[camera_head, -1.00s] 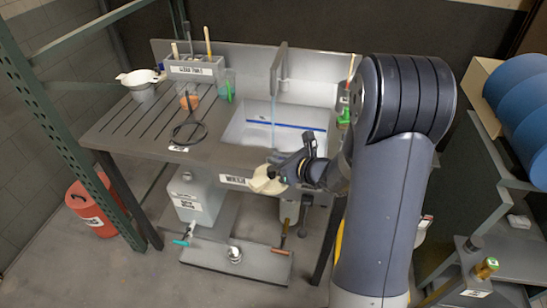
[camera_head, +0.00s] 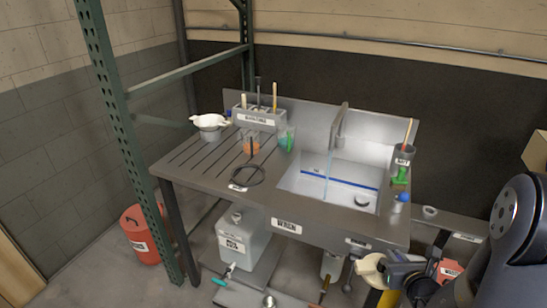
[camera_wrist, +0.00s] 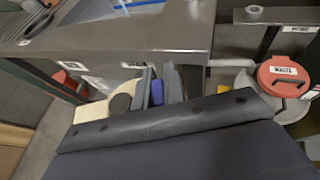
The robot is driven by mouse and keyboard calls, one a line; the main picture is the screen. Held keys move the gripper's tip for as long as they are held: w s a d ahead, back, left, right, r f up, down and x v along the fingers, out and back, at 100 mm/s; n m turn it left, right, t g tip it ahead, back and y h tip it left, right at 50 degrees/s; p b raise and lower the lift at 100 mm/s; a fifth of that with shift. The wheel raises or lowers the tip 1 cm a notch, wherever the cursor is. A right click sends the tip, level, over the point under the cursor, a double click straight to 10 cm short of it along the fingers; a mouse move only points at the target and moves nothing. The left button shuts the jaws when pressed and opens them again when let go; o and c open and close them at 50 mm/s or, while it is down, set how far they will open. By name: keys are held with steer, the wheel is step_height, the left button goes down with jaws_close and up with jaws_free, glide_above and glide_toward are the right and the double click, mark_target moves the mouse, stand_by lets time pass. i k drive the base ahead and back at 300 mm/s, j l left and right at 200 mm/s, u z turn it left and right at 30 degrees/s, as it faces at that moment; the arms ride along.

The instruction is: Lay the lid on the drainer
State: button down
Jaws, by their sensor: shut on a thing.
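A cream, round, flat piece, which looks like the lid (camera_head: 370,268), is at my gripper (camera_head: 388,262), low beside the bench's front right corner. In the wrist view the cream lid (camera_wrist: 121,106) is just left of the fingers of my gripper (camera_wrist: 157,88), with a small blue piece between them. My gripper is shut on it; the exact contact is partly hidden. The drainer (camera_head: 207,160) is the grooved steel board left of the sink.
The sink basin (camera_head: 318,188) lies between drainer and gripper. A green rack post (camera_head: 118,130) rises at left. A red-lidded waste can (camera_wrist: 283,75) is at right.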

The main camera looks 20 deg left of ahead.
mark_target(217, 155)
steer(key=j+z, duration=0.25)
steer(key=j, duration=0.2)
steer(key=j+z, duration=0.2)
steer(key=j, duration=0.3)
steer(key=k+j+z, duration=0.1)
steer(key=j+z, duration=0.15)
steer(key=j, duration=0.2)
steer(key=k+j+z, duration=0.2)
steer(key=j, duration=0.2)
steer(key=i+j, duration=0.05)
steer(key=i, duration=0.05)
